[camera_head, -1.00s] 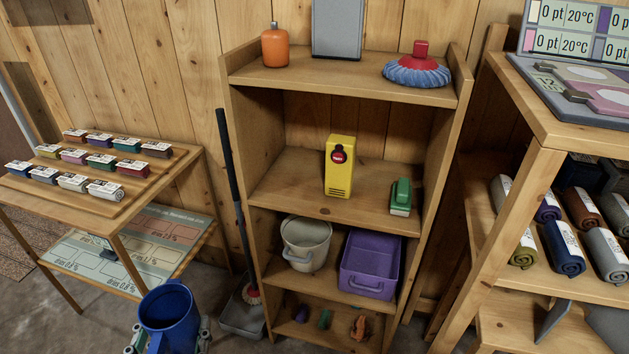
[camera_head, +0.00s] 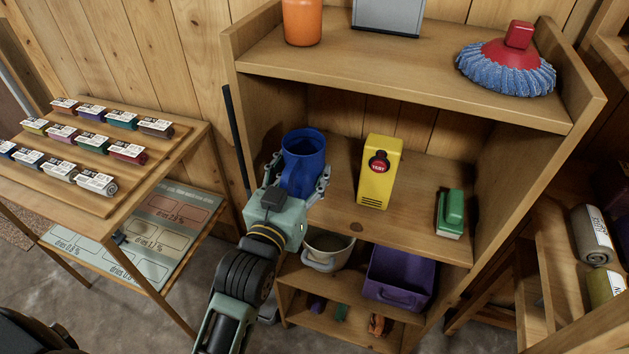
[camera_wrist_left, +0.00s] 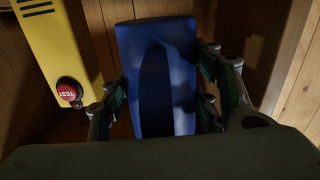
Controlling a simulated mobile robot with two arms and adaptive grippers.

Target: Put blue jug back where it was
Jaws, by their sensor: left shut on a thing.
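The blue jug (camera_head: 304,152) is upright at the left end of the middle shelf (camera_head: 335,205) in the head view. My left gripper (camera_head: 302,172) is shut on it, with a finger on either side. Whether the jug's base touches the shelf is hidden behind the gripper. In the left wrist view the jug (camera_wrist_left: 158,80) fills the middle between the fingers (camera_wrist_left: 160,110). My right gripper is not in view.
A yellow box with a red button (camera_head: 379,172) stands right of the jug. A green brush (camera_head: 451,213) is further right. A beige bucket (camera_head: 328,247) and purple tub (camera_head: 399,275) are below. The shelf's left side wall is close to the jug.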

